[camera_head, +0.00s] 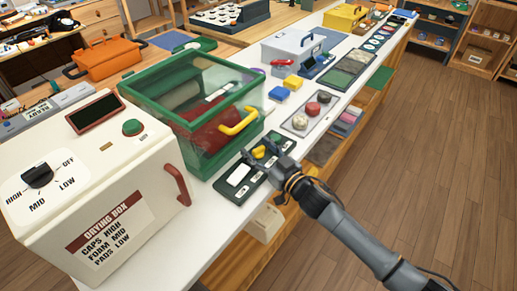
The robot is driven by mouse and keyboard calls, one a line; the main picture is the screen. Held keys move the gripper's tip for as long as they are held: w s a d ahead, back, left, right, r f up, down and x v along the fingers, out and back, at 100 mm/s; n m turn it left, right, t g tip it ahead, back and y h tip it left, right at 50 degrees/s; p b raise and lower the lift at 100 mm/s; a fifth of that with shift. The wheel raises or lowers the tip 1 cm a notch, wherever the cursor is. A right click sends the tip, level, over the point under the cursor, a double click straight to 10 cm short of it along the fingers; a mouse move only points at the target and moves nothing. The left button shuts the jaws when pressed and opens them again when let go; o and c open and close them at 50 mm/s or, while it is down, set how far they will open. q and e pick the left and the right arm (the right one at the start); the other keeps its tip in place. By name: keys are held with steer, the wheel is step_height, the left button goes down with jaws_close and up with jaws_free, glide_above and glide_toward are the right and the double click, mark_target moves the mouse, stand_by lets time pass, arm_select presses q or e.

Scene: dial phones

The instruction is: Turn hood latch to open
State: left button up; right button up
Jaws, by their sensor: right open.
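A green-framed clear hood (180,58) stands on the white counter, with a yellow handle (239,121) on its front. Dark red material shows inside it. A small yellow piece (258,152) sits at the hood's front lower right, on or by a dark green panel (229,190); it may be the latch, but I cannot tell for sure. My right gripper (256,147) is open, with its fingers around or right above this piece; contact is unclear. My left gripper is not in view.
A white drying box (128,180) with a dial and red handle stands at left. A tray with round pads (301,122), blue and yellow blocks, and a grey box (290,47) lie farther along the counter. An orange toolbox (104,60) stands behind. The wooden floor at right is clear.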

steer(key=c, duration=1.2)
steer(key=shift+r+n+g+y+p, duration=0.2)
steer(key=shift+n+g+y+p, duration=0.3)
steer(key=shift+y+p, duration=0.1)
steer(key=shift+n+g+y, duration=0.3)
steer(key=shift+n+g, duration=0.1)
steer(key=shift+f+n+g+y, duration=0.2)
steer(key=shift+n+g+y, duration=0.4)
steer(key=shift+g+y, duration=0.15)
steer(key=o, duration=1.2)
